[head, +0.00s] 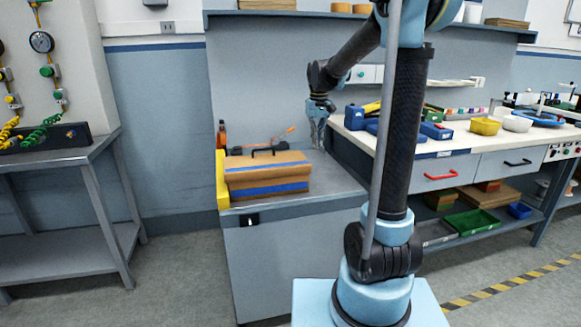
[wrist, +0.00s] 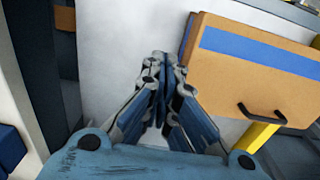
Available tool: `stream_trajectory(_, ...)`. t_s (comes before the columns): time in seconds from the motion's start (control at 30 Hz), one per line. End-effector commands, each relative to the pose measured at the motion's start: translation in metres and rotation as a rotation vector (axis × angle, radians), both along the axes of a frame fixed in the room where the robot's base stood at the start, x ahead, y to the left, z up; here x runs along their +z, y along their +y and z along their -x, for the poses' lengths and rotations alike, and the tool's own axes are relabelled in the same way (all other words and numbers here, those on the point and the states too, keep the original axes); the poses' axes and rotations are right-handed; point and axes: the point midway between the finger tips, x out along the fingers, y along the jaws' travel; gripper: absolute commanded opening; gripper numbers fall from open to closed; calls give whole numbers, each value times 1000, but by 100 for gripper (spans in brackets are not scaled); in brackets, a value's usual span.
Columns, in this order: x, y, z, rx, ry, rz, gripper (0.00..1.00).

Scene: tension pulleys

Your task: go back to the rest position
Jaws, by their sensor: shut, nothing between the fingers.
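My gripper (head: 318,124) hangs at the end of my arm above the right back part of the grey cabinet top, to the right of an orange-brown box. In the wrist view my gripper (wrist: 165,62) has its fingertips together with nothing between them. The orange-brown box (head: 267,170) with blue stripes and a dark handle sits on the cabinet top. The box also shows in the wrist view (wrist: 240,75), right of the fingers and apart from them.
The grey cabinet (head: 290,260) stands in front of me. A workbench (head: 455,148) with a blue case (head: 436,131) and a yellow bin (head: 485,127) is at right. A metal table (head: 60,160) is at left. A shelf (head: 260,13) runs above. Floor between table and cabinet is clear.

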Motion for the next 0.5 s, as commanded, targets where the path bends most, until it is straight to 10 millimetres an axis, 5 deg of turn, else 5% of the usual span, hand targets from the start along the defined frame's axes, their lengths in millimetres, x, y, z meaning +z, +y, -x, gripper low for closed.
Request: stream_trajectory(0.5,-1,-55,123,-82,-61,-10,0)
